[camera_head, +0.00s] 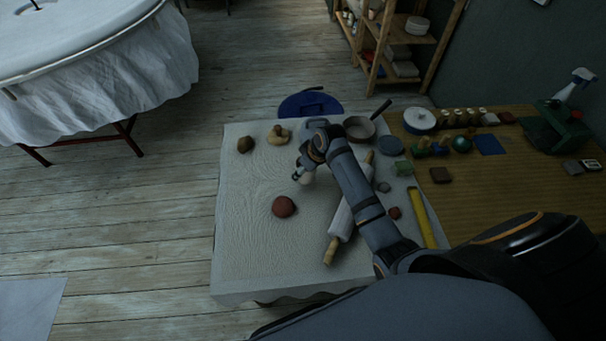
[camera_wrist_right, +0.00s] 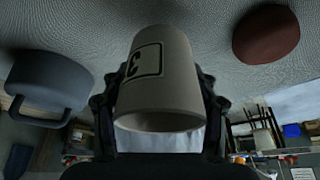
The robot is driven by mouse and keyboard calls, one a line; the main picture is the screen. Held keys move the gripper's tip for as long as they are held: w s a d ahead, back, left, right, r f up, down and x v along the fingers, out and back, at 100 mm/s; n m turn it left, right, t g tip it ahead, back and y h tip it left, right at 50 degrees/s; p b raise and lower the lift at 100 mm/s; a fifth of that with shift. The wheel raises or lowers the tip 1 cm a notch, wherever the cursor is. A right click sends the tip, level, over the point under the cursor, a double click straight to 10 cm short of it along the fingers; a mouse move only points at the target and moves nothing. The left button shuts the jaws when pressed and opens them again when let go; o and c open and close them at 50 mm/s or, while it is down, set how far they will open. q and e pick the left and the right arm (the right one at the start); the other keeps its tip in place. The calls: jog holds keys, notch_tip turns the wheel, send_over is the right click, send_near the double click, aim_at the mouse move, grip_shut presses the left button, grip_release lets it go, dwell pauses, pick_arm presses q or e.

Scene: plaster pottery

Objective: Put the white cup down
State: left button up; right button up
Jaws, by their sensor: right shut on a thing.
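The white cup (camera_wrist_right: 160,78) is between the fingers of my right gripper (camera_wrist_right: 160,105) in the right wrist view, with a black-bordered mark on its side. That view looks upside down, with the cup's open rim low in the picture and its base toward the pale cloth. I cannot tell whether the base touches the cloth. In the head view my right gripper (camera_head: 301,171) is over the cloth-covered table (camera_head: 247,262), and a small pale part of the cup (camera_head: 307,179) shows beside it. My left gripper is not in view.
A red-brown clay ball (camera_head: 284,207) lies close to the cup. A rolling pin (camera_head: 342,222) lies under my right arm. Tan lumps (camera_head: 278,135) and a pan (camera_head: 359,128) are farther back. A dark grey handled vessel (camera_wrist_right: 48,78) is left in the wrist view.

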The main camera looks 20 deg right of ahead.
jog(key=shift+w+f, duration=0.15)
jog(key=shift+f, duration=1.5)
jog(key=o, duration=1.3)
jog(key=shift+f, duration=0.1)
jog(key=v, duration=1.2)
